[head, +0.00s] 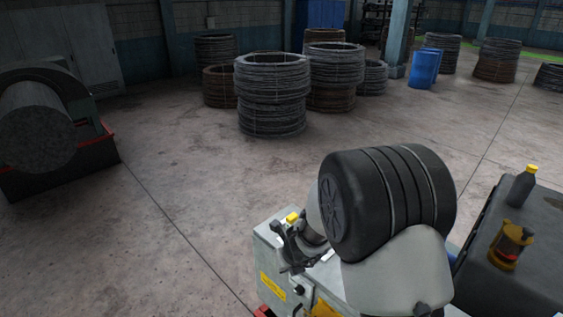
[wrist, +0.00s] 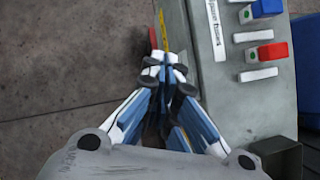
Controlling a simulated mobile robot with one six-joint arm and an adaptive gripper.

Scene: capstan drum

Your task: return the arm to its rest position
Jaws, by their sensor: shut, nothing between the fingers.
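In the wrist view, my gripper (wrist: 165,68) is shut, its blue and white fingers together with nothing between them. The fingertips show over the left edge of a grey machine housing (wrist: 228,90). In the head view, my gripper (head: 288,266) is a small dark linkage low in the middle, beside the grey machine housing (head: 275,258). I cannot tell the gap between fingertips and housing. A large dark rounded body with bands and a pale rounded part hide much of the machine behind my gripper.
Blue (wrist: 265,8) and red (wrist: 270,51) controls stand on the housing, right of my fingers. A dark bottle (head: 521,187) and a yellow lantern-like item (head: 511,245) stand on a dark surface at right. Wire coils (head: 271,95) stand farther back.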

